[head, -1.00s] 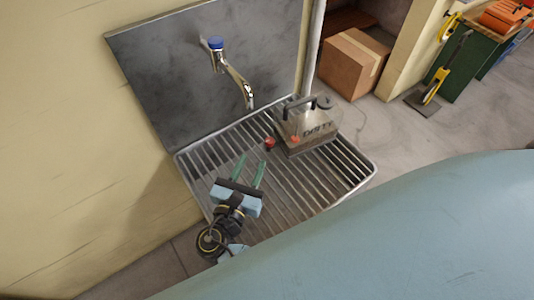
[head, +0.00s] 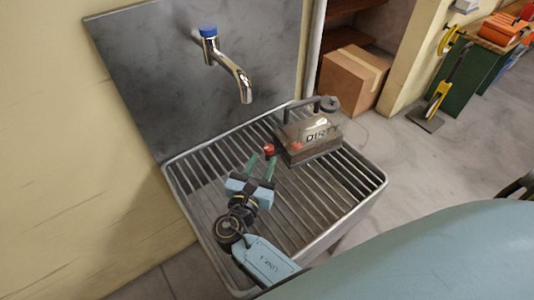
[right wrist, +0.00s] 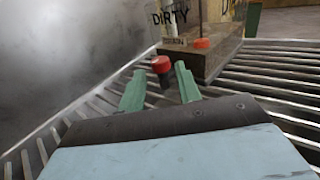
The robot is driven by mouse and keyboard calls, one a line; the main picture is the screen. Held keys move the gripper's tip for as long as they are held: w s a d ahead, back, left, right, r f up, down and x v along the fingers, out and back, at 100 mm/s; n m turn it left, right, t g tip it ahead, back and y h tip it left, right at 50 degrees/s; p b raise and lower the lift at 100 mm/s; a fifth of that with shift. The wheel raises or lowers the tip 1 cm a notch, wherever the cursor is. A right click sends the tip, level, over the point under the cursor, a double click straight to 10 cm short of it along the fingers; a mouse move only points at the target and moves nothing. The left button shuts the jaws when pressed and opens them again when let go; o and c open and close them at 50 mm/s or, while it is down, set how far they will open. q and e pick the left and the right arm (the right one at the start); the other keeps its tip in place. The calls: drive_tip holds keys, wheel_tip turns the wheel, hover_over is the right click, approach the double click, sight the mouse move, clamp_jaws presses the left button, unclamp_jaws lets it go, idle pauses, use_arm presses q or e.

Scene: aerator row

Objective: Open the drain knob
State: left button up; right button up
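A clear, box-shaped tank (head: 308,140) marked DIRTY stands on the slatted metal grate, brownish inside, with a dark handle on top. A red knob (head: 269,150) on a dark stem shows at its left end. My right gripper (head: 262,162) is open and empty, low over the grate, its green fingers pointing at the knob. In the right wrist view, the red knob (right wrist: 161,65) appears between the two fingertips, slightly beyond them; I cannot tell whether they touch. A smaller orange-red disc (right wrist: 202,43) shows on the tank beside small DRAIN lettering. My left gripper is not in view.
A chrome tap (head: 228,68) with a blue top juts from the metal backsplash (head: 140,70) above the grate. The grate (head: 330,215) is bare in front of the tank. A cardboard box (head: 352,80) and a green cabinet (head: 480,80) stand beyond.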

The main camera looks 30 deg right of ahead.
sight(271, 151)
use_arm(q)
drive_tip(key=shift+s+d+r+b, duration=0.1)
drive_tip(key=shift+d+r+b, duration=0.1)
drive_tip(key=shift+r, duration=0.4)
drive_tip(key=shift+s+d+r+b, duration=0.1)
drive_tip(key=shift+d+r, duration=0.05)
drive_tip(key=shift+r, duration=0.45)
use_arm(e)
drive_tip(key=shift+x, duration=2.25)
drive_tip(key=shift+c, duration=0.2)
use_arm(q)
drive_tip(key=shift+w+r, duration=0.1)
use_arm(e)
drive_tip(key=c, duration=0.7)
